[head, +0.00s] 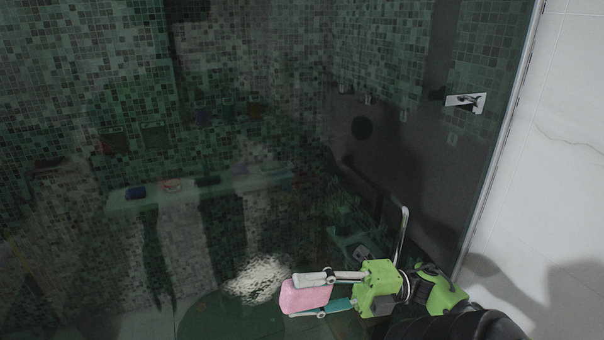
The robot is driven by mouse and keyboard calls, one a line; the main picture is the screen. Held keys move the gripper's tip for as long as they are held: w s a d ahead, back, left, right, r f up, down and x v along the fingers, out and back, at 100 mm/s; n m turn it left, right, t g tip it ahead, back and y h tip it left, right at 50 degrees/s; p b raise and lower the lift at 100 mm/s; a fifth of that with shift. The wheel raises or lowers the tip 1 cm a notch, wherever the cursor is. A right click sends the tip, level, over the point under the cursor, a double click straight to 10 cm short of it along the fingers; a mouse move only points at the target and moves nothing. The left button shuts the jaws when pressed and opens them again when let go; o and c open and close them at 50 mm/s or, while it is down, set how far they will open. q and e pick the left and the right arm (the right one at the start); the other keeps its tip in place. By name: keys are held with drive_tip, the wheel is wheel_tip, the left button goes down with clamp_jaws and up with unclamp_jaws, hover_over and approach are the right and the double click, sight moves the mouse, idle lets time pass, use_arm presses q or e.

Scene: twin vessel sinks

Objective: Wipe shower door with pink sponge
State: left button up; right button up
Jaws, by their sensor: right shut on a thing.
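The shower door (230,120) is a large dark glass pane that fills most of the head view, with a mosaic-tiled room seen in it. My right gripper (305,297), green with grey and teal fingers, reaches in from the lower right. It is shut on the pink sponge (304,296), which sits between its fingers at the bottom middle. A whitish smudge (258,279) shows just left of the sponge. I cannot tell whether the sponge touches the glass. My left gripper is not in view.
A curved metal door handle (402,235) stands close to my right gripper. A chrome wall fitting (466,103) shows at the upper right. A white wall (570,130) borders the glass on the right. The glass left of the sponge is clear of obstacles.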

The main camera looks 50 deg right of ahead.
drive_tip(key=shift+s+d+f+m+p, duration=0.3)
drive_tip(key=shift+d+f+p, duration=0.05)
drive_tip(key=shift+d, duration=0.2)
drive_tip(key=shift+s+a+f, duration=0.1)
drive_tip(key=shift+s, duration=0.25)
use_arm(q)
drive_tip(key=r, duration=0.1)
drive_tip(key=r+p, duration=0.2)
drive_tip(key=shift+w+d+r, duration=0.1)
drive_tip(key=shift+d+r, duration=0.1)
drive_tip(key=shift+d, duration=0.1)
use_arm(e)
drive_tip(key=s+a, duration=0.4)
drive_tip(key=s, duration=0.1)
idle(0.5)
